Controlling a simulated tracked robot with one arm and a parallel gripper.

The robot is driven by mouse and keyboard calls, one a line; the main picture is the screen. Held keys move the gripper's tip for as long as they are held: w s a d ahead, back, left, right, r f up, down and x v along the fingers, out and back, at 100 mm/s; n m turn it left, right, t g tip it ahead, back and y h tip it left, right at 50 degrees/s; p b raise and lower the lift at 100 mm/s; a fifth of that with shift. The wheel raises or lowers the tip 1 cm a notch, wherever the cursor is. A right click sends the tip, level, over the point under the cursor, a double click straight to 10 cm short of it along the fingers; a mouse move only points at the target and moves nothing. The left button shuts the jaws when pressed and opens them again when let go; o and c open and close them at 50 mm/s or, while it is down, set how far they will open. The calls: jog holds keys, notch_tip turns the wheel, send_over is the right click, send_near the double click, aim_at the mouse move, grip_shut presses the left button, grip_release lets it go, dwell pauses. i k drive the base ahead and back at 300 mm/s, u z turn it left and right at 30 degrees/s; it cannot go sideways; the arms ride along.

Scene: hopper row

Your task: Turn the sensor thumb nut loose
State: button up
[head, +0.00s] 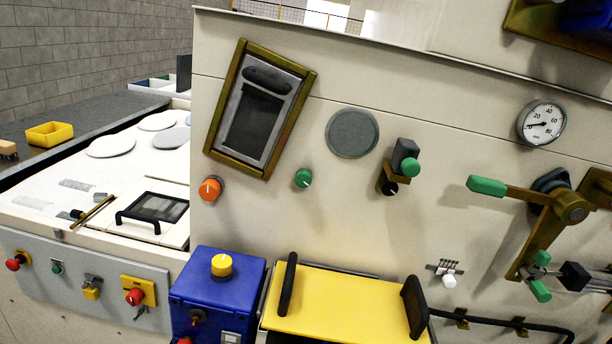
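I cannot tell for sure which part is the sensor thumb nut. A small grey block (405,150) sits on a brass bracket on the cream panel, right of centre. A round green knob (411,167) is on its front, and a black knob (390,188) sits below it. At the lower right, a green two-winged piece (541,276) stands next to a black block (574,276), close to a brass plate. Whether either is tight or loose does not show. My gripper is not in view.
A green-handled lever (487,186) sticks out at the right, below a round gauge (543,123). A yellow lid (345,305) with black handles and a blue box (217,292) stand out at the bottom. A brass-framed hatch (259,110) is at upper left. The panel's middle is mostly clear.

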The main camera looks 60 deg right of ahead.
aim_at(389, 189)
jog(key=u, duration=1.25)
jog(key=k, duration=2.1)
jog(key=z, duration=1.7)
jog(key=i, duration=1)
jog(key=u, duration=0.05)
